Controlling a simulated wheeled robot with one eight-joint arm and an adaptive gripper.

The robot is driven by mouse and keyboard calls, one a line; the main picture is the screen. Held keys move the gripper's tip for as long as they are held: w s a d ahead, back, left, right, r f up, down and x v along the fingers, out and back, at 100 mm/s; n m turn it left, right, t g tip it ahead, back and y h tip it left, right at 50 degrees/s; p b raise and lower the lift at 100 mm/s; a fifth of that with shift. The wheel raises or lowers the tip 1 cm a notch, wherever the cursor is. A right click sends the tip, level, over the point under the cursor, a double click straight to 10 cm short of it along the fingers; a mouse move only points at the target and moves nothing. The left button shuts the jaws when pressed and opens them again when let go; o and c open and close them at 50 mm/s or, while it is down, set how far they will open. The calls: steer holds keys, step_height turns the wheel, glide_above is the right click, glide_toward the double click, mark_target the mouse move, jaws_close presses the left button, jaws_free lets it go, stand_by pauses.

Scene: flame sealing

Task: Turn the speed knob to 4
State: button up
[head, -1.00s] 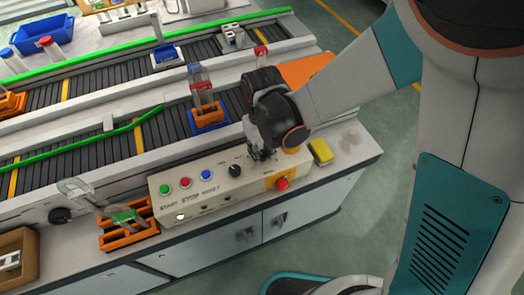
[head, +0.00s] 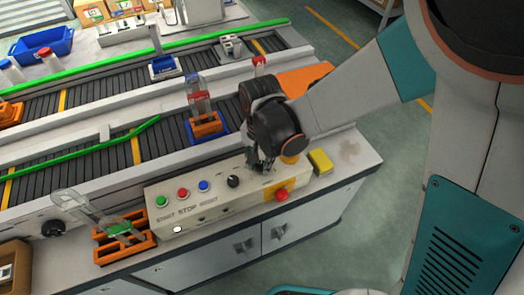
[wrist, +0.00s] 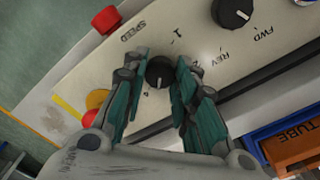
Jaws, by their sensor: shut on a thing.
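The black speed knob (wrist: 159,72) sits on the cream control panel (wrist: 95,62), beside the word SPEED and printed numbers. My gripper (wrist: 160,62) has its two teal fingers on either side of this knob, shut on it. In the wrist view the 1 and 2 are readable, and a mark like a 4 shows below the knob. I cannot tell surely which number the knob points to. In the head view my gripper (head: 262,165) is over the right part of the panel (head: 215,205) and hides the speed knob.
A second black knob (wrist: 232,12) is marked FWD and REV. A red button (head: 281,195) and a yellow block (head: 320,161) lie close to my gripper. Green, red and blue buttons are at the panel's left. The conveyor (head: 95,167) with an orange holder (head: 206,126) runs behind.

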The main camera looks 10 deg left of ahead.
steer(key=shift+m, duration=1.7)
steer(key=o, duration=1.1)
